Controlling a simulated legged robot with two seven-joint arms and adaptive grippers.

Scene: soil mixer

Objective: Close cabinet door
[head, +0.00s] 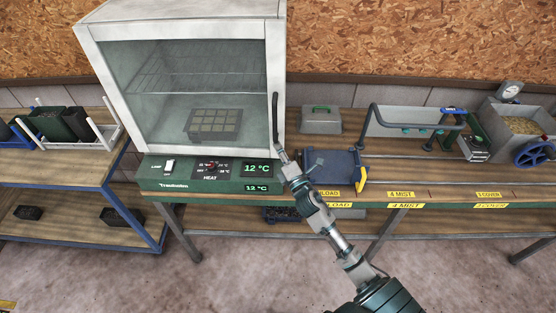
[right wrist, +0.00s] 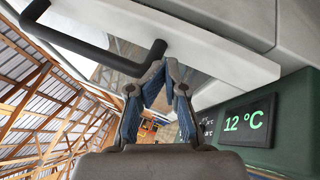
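The cabinet (head: 279,60) is a pale metal box with a glass-fronted door (head: 195,95) and a dark bar handle (head: 275,112) at its right edge. The door looks flush or nearly flush with the cabinet front; I cannot tell if a thin gap remains. In the right wrist view the handle (right wrist: 85,40) crosses the upper left, beside the pale door edge (right wrist: 215,45). My right gripper (head: 281,154) is at the door's lower right corner, just below the handle. Its fingertips (right wrist: 163,70) meet with nothing seen between them. Contact with the door is unclear. My left gripper is out of view.
A green control panel (head: 215,177) reading 12 °C lies under the cabinet. A seed tray (head: 213,124) sits inside behind the glass. A blue tray-like unit (head: 335,165) and a grey box (head: 321,120) stand on the bench to the right. A blue-framed cart (head: 150,245) stands left.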

